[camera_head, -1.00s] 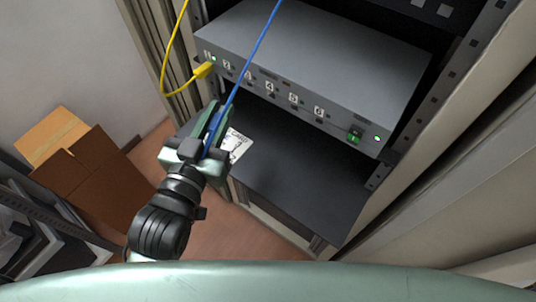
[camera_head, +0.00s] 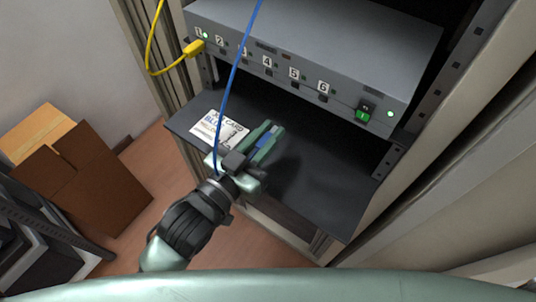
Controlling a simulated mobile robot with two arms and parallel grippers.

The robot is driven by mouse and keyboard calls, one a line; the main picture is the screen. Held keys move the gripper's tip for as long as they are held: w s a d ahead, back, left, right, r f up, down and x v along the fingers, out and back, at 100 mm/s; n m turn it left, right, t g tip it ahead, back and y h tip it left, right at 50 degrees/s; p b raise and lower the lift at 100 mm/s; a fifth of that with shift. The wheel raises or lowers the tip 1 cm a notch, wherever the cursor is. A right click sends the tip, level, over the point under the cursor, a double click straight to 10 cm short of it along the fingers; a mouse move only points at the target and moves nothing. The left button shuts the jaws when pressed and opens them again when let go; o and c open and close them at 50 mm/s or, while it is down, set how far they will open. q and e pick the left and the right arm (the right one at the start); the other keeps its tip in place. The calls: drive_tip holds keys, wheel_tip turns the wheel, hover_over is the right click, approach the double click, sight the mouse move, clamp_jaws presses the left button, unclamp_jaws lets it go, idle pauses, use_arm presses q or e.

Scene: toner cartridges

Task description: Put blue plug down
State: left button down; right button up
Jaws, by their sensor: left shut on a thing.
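My left gripper (camera_head: 272,134) is over the dark shelf (camera_head: 325,190) below the grey switch box, just right of the white card. It is shut on the blue plug (camera_head: 266,141), of which only a small part shows between the fingers. A blue cable (camera_head: 231,80) runs up from the gripper area and across the front of the box. I cannot tell whether the plug touches the shelf. My right gripper is not in view.
The grey box (camera_head: 320,40) has numbered ports and a green switch (camera_head: 363,114). A yellow plug (camera_head: 194,47) sits in port 1. A white job card (camera_head: 219,130) lies on the shelf's left. Rack posts (camera_head: 455,75) flank it. A cardboard box (camera_head: 75,160) stands on the floor, left.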

use_arm(q)
wheel_tip(320, 180, down, 6)
drive_tip(key=shift+f, duration=0.4)
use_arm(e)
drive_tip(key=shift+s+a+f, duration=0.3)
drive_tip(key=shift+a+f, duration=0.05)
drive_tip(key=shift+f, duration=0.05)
use_arm(q)
drive_tip(key=shift+f+b, duration=0.15)
drive_tip(key=shift+b, duration=0.15)
drive_tip(key=c, duration=1.3)
unclamp_jaws()
drive_tip(key=shift+c, duration=0.2)
